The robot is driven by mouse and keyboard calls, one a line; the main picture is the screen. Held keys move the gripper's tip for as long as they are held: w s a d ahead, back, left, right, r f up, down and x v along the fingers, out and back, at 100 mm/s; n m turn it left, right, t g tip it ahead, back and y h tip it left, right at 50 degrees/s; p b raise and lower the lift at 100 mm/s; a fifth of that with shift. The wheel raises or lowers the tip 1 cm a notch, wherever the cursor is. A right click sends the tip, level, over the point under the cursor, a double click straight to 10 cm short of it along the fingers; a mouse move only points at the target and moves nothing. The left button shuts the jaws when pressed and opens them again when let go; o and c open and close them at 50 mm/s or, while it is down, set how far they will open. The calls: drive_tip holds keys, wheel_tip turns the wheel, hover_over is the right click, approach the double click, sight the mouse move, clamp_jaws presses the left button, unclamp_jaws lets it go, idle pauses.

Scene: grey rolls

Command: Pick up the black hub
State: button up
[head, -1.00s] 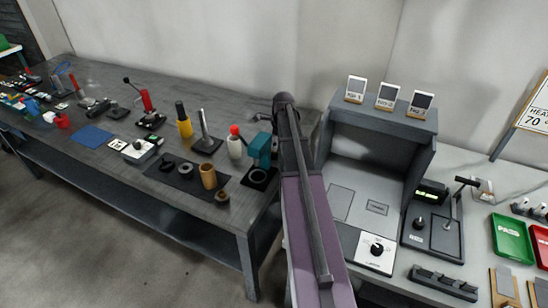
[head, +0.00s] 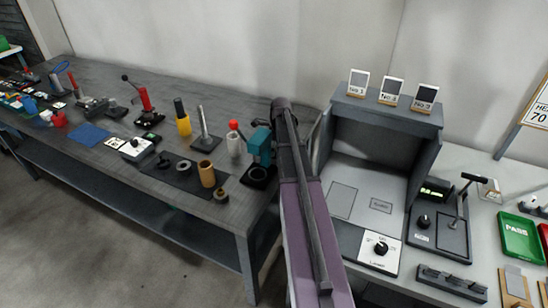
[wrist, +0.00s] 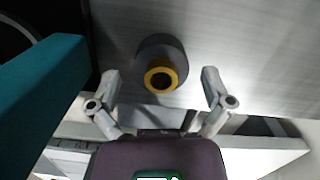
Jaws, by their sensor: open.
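In the wrist view a round dark grey hub-like piece (wrist: 174,46) with a yellow ring around a dark hole stands on the grey bench top. It is the only round part between my fingers' lines, and I take it as the hub. My gripper (wrist: 160,88) is open, one finger on each side below the piece in the picture, with nothing held. The piece lies a little beyond the fingertips; the exact height gap cannot be told. In the head view my arm hides the gripper, and I cannot make out this piece there.
A teal press (head: 262,147) stands close beside my arm; it fills the left of the wrist view (wrist: 45,90). Left of it are a tan cylinder (head: 206,174) and dark rings on a dark mat (head: 184,182). A grey booth (head: 388,118) stands right of my arm.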

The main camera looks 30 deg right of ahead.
drive_tip(key=shift+f+b, duration=0.35)
drive_tip(key=shift+f, duration=0.25)
drive_tip(key=c, duration=1.3)
